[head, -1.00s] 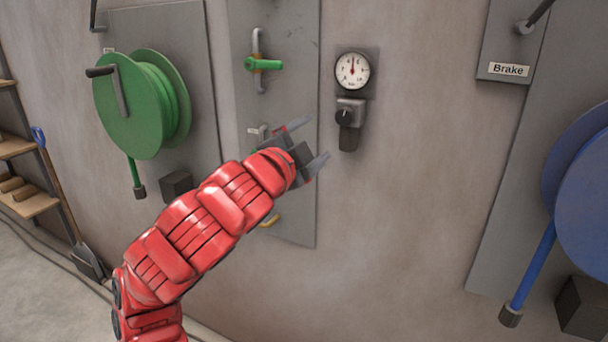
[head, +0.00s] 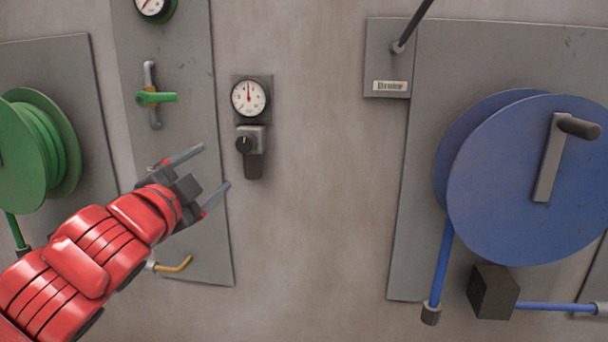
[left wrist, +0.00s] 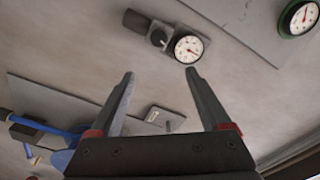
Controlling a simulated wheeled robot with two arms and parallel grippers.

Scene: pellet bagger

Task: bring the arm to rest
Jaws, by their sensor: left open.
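My left gripper (head: 216,173) is open and empty in the head view, at the end of my red arm. It is in front of the lower part of the grey valve panel, left of and below the small regulator. In the left wrist view its two fingers (left wrist: 158,85) stand wide apart with nothing between them. My right gripper is in neither view.
A dial gauge (head: 249,98) with a black-knobbed regulator (head: 248,150) is on the wall. A green reel (head: 28,155) is left, a blue reel (head: 510,200) right.

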